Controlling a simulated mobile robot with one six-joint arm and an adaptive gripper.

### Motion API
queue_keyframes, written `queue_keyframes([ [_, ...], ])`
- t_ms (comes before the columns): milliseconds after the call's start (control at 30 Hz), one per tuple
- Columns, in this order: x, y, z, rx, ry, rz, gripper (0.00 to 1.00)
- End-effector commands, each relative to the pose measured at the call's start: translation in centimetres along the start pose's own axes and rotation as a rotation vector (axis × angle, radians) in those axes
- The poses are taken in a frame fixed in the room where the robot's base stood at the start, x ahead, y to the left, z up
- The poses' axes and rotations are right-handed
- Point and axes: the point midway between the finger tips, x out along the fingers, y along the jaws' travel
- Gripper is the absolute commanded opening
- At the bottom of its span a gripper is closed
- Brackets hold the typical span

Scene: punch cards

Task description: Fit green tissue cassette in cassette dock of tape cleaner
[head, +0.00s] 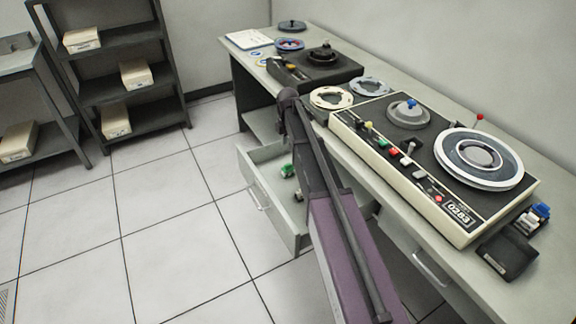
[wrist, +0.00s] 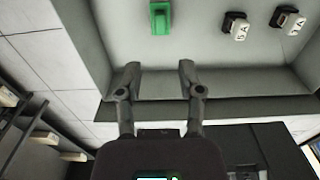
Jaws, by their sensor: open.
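A green cassette (wrist: 160,18) lies inside an open drawer, and it also shows in the head view (head: 287,171). My gripper (wrist: 158,72) is open and empty at the drawer's near wall in the wrist view, apart from the cassette, which lies beyond the fingertips. In the head view my arm hides the gripper. A large cream and black reel machine (head: 461,209) and a smaller dark machine (head: 325,72) stand on the desk. I cannot tell which is the tape cleaner, and I cannot make out a cassette dock.
Two dark, white-labelled pieces (wrist: 235,26) lie right of the cassette in the drawer (head: 262,186). Loose reels (head: 331,98) lie between the machines. A black box (head: 507,254) sits at the desk's near right. Shelves with boxes (head: 136,74) stand left; the floor between is clear.

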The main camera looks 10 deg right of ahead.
Motion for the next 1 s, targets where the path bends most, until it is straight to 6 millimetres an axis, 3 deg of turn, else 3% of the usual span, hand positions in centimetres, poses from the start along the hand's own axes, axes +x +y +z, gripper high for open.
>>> queue_keyframes([
  [367, 1.4, 0.0, 0.1, 0.002, 0.000, 0.000, 0.49],
  [1000, 6.7, -0.1, 0.1, 0.003, 0.000, 0.000, 0.49],
])
